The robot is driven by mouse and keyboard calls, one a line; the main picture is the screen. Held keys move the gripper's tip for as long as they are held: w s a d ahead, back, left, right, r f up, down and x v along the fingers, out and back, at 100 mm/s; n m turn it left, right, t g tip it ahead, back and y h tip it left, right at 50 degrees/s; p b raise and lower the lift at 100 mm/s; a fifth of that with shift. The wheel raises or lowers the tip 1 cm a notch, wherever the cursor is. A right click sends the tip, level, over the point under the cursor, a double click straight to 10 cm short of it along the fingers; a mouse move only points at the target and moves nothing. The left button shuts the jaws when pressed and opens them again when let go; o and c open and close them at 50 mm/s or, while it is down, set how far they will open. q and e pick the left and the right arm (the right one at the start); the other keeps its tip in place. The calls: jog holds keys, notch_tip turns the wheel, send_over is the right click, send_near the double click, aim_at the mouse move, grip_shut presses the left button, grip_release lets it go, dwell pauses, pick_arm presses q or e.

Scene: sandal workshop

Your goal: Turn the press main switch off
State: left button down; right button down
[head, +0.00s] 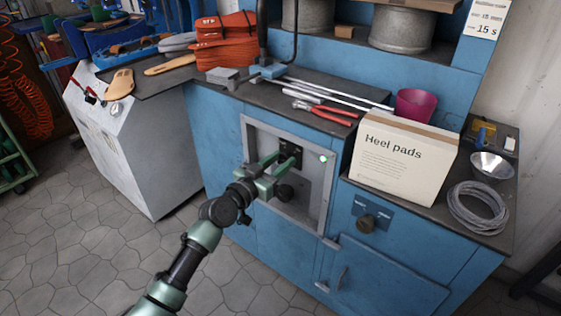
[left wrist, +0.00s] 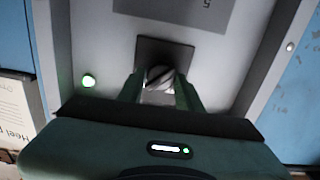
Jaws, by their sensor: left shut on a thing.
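The press main switch is a dark rotary knob on a dark square plate (head: 291,147), set in the grey panel (head: 318,186) on the blue press cabinet. My left gripper (head: 281,163) reaches this panel from the front left and partly hides the switch. In the left wrist view the striped knob (left wrist: 160,76) sits between the two green fingers of my left gripper (left wrist: 160,92), which is shut on it. A green lamp (head: 323,158) is lit beside the switch, and it also glows in the left wrist view (left wrist: 88,80). My right gripper is out of view.
A "Heel pads" box (head: 402,165), a magenta cup (head: 415,105), red-handled pliers (head: 325,113) and a coil of cable (head: 478,208) lie on the worktop above and right. The floor at front left is clear.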

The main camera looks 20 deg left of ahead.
pick_arm(q)
jog(key=shift+n, duration=1)
jog(key=n, duration=0.3)
jog(key=shift+a+n, duration=0.15)
jog(key=shift+n, duration=0.15)
jog(key=n+p, duration=0.1)
jog(key=n, duration=0.5)
jog(key=shift+f+n, duration=0.1)
jog(key=shift+n, duration=0.2)
jog(key=n, duration=0.2)
jog(key=n+p, duration=0.1)
jog(key=n, duration=0.2)
jog(key=shift+a+f, duration=0.1)
jog(key=shift+f, duration=0.1)
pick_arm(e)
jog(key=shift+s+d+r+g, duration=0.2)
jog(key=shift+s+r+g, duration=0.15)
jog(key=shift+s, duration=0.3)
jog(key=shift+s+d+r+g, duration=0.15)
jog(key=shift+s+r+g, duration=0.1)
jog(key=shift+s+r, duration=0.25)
pick_arm(q)
jog(key=shift+n, duration=0.4)
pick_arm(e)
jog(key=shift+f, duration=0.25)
pick_arm(q)
jog(key=c, duration=1)
grip_release()
